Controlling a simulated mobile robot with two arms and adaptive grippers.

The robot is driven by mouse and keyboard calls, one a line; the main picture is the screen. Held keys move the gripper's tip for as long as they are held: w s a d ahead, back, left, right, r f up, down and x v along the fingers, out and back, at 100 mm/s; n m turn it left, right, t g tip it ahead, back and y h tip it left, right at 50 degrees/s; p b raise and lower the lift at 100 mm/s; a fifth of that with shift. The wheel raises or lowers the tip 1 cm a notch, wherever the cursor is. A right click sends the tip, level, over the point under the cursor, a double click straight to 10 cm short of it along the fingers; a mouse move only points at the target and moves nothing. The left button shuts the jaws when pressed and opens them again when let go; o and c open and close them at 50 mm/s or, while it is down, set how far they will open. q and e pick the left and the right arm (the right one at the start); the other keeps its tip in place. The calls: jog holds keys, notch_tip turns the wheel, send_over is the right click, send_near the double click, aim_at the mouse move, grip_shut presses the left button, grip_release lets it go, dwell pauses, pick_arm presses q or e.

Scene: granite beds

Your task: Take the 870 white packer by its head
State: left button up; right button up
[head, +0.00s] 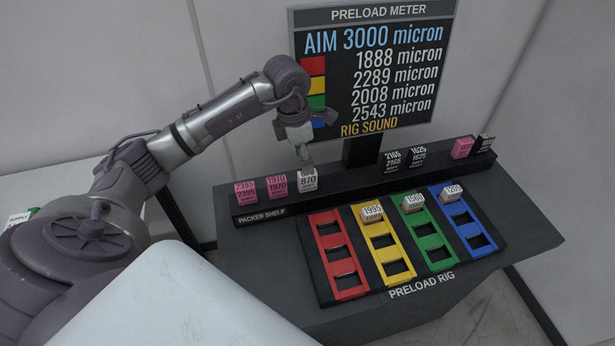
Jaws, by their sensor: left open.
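The 870 white packer (308,182) stands on the dark packer shelf (262,216), to the right of two pink packers. My left gripper (303,146) points down just above it, with its jaws open. The fingers are close over the packer's small head, and I cannot tell whether they touch it. My right gripper is not in view.
Pink packers 2395 (245,192) and 1970 (277,186) stand close on the left. Black packers 2165 (393,160) and 1625 (418,157) stand further right. The preload meter (372,70) rises behind. The preload rig (320,292) lies in front, its red lane (335,250) empty.

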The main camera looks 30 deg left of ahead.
aim_at(309, 179)
pick_arm(q)
jog(key=f, duration=0.4)
jog(key=shift+w+d+f+p, duration=0.1)
jog(key=shift+w+d+p, duration=0.05)
jog(key=shift+w+p, duration=0.25)
jog(key=shift+f+p, duration=0.25)
jog(key=shift+p, duration=0.05)
jog(key=f+p, duration=0.2)
jog(key=f, duration=0.1)
jog(key=shift+w+f, duration=0.3)
jog(key=shift+w, duration=0.05)
jog(key=shift+w+f, duration=0.1)
jog(key=shift+f, duration=0.45)
grip_shut()
